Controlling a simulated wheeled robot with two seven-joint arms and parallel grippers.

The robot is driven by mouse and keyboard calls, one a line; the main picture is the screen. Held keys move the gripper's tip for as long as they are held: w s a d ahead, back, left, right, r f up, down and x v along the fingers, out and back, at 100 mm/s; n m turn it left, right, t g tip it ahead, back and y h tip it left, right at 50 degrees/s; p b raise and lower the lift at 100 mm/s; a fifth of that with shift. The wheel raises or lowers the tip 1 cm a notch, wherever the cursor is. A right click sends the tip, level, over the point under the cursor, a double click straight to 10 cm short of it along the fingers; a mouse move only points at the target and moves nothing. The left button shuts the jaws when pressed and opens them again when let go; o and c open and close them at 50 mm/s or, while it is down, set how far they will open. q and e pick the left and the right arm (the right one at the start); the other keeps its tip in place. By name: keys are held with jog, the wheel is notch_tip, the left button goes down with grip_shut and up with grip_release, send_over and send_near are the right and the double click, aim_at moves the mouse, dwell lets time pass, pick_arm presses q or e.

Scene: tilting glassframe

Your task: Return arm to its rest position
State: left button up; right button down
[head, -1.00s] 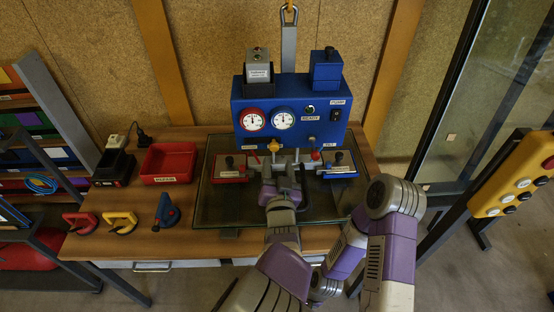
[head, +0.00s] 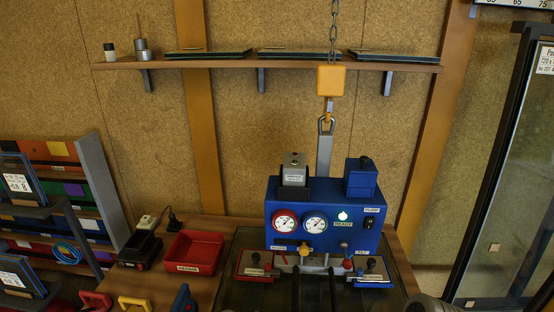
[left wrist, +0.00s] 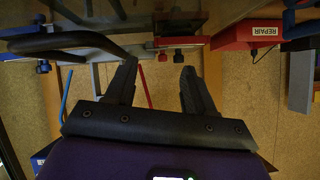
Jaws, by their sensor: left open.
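My left gripper (left wrist: 158,85) shows in the left wrist view with its two dark fingers apart and nothing between them. A black curved handle (left wrist: 62,42) lies beside its left-hand finger; I cannot tell whether they touch. Neither gripper can be made out in the head view, and the right gripper is out of sight.
A red repair bin (head: 192,252) sits at the table's left; it also shows in the left wrist view (left wrist: 236,32). A black charger (head: 139,250) stands beside it. Red and yellow suction cups are at the bottom left. A wall shelf (head: 230,66) holds dark panels. A glass door frame is at right.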

pick_arm(q)
jog(key=s+a+f+g, duration=0.1)
jog(key=f, duration=0.1)
jog(key=s+a+f+n+g, duration=0.1)
jog(key=s+a+f, duration=0.1)
jog(key=f, duration=0.1)
jog(key=s+a+f+g, duration=0.1)
jog(key=f, duration=0.2)
jog(key=shift+s+a+f, duration=0.25)
jog(key=shift+s+a, duration=0.05)
jog(key=shift+a, duration=0.05)
jog(key=s+a+f+n+g+h, duration=0.1)
jog(key=s+f+g, duration=0.3)
jog(key=s, duration=0.5)
jog(key=s+a+f+n+g+h, duration=0.1)
jog(key=s+f+n+g+h, duration=0.2)
jog(key=s+f, duration=0.3)
jog(key=s+g, duration=0.1)
jog(key=s, duration=0.2)
jog(key=shift+s+n, duration=0.2)
jog(key=shift+n, duration=0.1)
